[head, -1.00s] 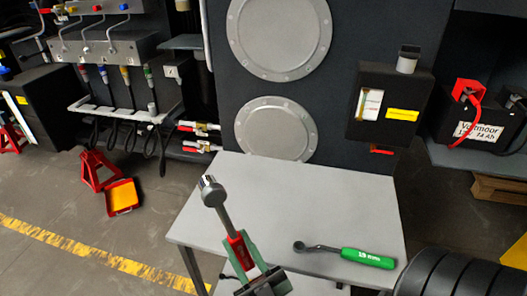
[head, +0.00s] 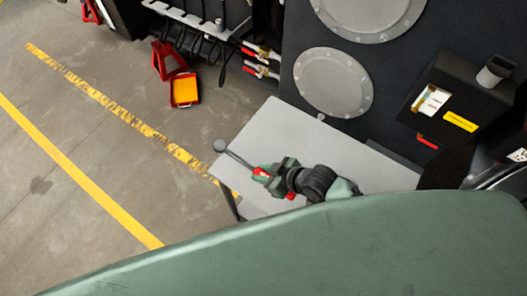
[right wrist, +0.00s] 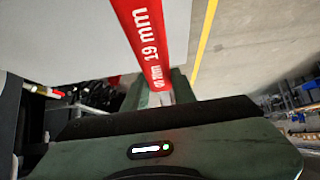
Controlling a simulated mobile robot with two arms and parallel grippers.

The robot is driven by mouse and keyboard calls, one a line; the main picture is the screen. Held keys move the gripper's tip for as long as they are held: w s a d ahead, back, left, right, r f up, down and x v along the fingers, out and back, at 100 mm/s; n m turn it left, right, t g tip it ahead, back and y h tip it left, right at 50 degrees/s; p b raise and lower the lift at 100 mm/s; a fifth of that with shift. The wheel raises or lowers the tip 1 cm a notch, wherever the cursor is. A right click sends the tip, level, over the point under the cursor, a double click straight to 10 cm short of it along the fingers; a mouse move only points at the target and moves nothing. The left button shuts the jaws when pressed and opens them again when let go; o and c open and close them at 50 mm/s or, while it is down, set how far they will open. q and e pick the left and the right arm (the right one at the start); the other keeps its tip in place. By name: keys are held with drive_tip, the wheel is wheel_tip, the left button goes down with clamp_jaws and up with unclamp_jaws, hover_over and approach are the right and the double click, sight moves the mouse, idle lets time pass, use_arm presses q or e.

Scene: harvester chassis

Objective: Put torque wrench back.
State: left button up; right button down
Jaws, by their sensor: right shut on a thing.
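The torque wrench (head: 239,159) has a round grey head, a metal shaft and a red handle. In the right wrist view its red handle (right wrist: 145,38) reads "19 mm". My right gripper (head: 266,174) is shut on the handle. The wrench extends up-left from the jaws, with its head at the left edge of the grey table (head: 290,130). I cannot tell its exact height above the tabletop. My left gripper is not in view.
A dark panel with round silver plates (head: 333,82) stands behind the table. A black box with a yellow label (head: 459,121) is on the right. A red stand with a yellow tray (head: 184,91) is on the floor. Open floor with yellow lines lies left.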

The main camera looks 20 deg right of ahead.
drive_tip(key=shift+s+d+r, duration=0.1)
drive_tip(key=shift+d+r, duration=0.05)
drive_tip(key=shift+d, duration=0.1)
drive_tip(key=shift+s, duration=0.15)
drive_tip(key=shift+s+a, duration=0.15)
drive_tip(key=shift+a, duration=0.1)
use_arm(q)
drive_tip(key=shift+s+d+r, duration=0.15)
drive_tip(key=shift+s, duration=0.3)
drive_tip(key=shift+s+d+r, duration=0.1)
drive_tip(key=shift+s+d, duration=0.05)
drive_tip(key=shift+s, duration=0.3)
use_arm(e)
drive_tip(key=shift+d, duration=0.1)
use_arm(q)
drive_tip(key=shift+w, duration=0.1)
use_arm(e)
drive_tip(key=shift+f+b, duration=0.65)
drive_tip(key=shift+f, duration=0.2)
use_arm(q)
drive_tip(key=shift+w+f+b, duration=0.2)
drive_tip(key=shift+f+b, duration=0.9)
drive_tip(key=shift+f, duration=0.3)
drive_tip(key=shift+w+f+b, duration=0.2)
drive_tip(key=shift+f+b, duration=0.85)
drive_tip(key=shift+f, duration=0.35)
use_arm(e)
drive_tip(key=shift+f, duration=3.1)
